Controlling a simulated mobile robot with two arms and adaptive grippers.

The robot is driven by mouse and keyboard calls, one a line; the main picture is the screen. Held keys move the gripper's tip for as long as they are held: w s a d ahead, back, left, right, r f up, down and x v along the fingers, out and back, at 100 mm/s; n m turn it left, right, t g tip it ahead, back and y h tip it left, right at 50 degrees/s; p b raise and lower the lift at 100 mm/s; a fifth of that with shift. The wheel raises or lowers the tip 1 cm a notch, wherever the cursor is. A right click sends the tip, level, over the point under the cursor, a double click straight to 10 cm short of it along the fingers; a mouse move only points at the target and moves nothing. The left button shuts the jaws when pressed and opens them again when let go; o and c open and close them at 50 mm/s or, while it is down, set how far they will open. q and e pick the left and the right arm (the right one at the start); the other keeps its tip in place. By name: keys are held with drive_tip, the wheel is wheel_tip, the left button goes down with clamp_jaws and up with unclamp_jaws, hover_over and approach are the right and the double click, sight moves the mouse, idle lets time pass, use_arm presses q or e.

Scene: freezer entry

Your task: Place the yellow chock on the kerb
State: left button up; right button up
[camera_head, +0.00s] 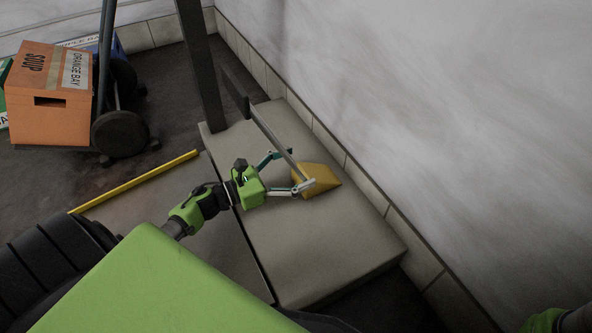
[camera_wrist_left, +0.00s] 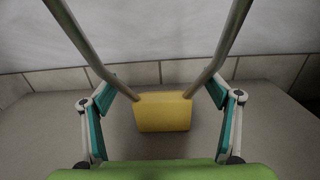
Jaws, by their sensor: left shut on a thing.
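The yellow chock (camera_head: 323,179) is a wedge-shaped block over the right-hand part of the pale concrete kerb (camera_head: 325,240), close to the wall. It also shows in the left wrist view (camera_wrist_left: 163,112), between the finger linkages. Two grey bars rise from its top there, like a handle. My left gripper (camera_head: 299,170) is shut on the chock, with one finger on either side of the bars. I cannot tell whether the chock's underside touches the kerb.
A white wall (camera_head: 440,110) with a tiled base runs along the kerb. A dark post (camera_head: 201,65) stands at the kerb's far end. A yellow strip (camera_head: 135,181) edges the lower slab. A trolley with an orange box (camera_head: 45,115) stands at the back left.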

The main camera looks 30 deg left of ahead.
use_arm(q)
drive_tip(key=shift+r, duration=0.1)
drive_tip(key=o, duration=1.2)
drive_tip(key=shift+f, duration=0.2)
drive_tip(key=shift+c, duration=0.2)
drive_tip(key=o, duration=0.4)
drive_tip(key=shift+r, duration=0.1)
